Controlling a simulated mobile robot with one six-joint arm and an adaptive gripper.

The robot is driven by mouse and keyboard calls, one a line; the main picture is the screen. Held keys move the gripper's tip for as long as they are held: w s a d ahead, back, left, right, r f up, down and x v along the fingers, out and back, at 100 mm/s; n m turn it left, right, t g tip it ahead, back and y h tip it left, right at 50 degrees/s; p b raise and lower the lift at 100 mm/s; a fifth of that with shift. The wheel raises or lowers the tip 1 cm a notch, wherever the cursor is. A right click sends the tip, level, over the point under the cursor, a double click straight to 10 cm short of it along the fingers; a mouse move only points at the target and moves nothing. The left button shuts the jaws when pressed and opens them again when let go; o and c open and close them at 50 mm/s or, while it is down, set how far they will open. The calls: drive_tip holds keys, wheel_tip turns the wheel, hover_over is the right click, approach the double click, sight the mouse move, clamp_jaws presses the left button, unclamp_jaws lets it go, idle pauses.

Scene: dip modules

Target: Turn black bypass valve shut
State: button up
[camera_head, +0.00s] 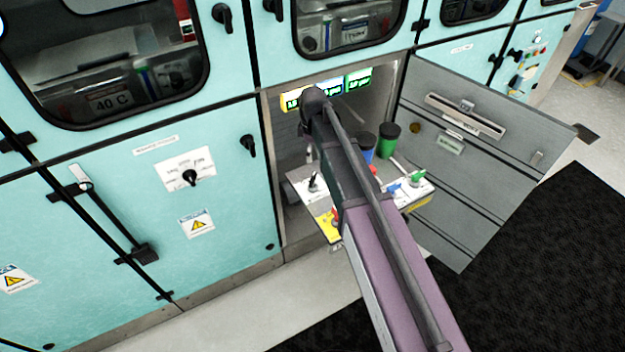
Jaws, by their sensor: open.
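A black-handled valve (313,183) stands on the left part of a white and yellow panel (421,189) low in an open cabinet bay. Its handle looks roughly upright; its exact turn is too small to tell. A red handle (374,170), a blue handle (394,190) and a green handle (418,178) are on the panel's right side. My arm reaches from the lower right into the bay and covers the panel's middle. Its far joint is in front of the displays, just above the black valve. My gripper cannot be made out; the arm hides that area.
Lit green displays (358,82) line the bay's top. Blue (364,147) and green (386,141) black-lidded containers stand behind the panel. An open grey door (480,160) bounds the right side. A closed teal door (100,220) is left. Black mat (540,270) covers the floor at right.

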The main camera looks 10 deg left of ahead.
sight(313, 177)
drive_tip(key=shift+f+b, duration=6.05)
drive_tip(key=shift+f, duration=0.3)
drive_tip(key=shift+c, duration=0.2)
drive_tip(key=c, duration=0.9)
